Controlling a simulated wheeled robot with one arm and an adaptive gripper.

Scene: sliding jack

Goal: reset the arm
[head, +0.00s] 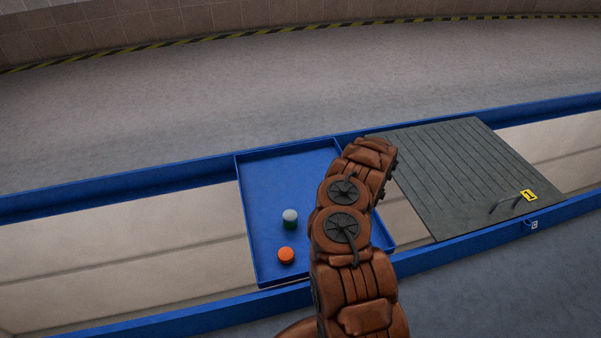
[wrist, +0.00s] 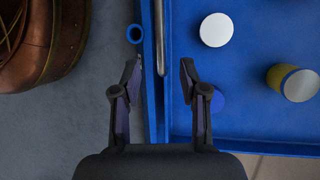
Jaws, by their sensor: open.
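My gripper (wrist: 158,72) is open and empty in the wrist view, its fingers apart on either side of a thin metal bar (wrist: 159,35) along the edge of a blue tray. In the head view my brown arm reaches over the right part of the blue tray (head: 268,185), and the gripper itself is hidden. The wrist view shows a white disc (wrist: 216,30), a yellow-sided piece with a pale top (wrist: 292,84) and a blue round piece, partly hidden by the right finger.
A grey ribbed panel (head: 455,165) with a handle and a yellow tag (head: 528,195) lies right of the tray. Blue rails (head: 110,192) run along both sides. A small blue ring (wrist: 136,34) sits beside the tray edge. Open floor (head: 200,110) stretches behind.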

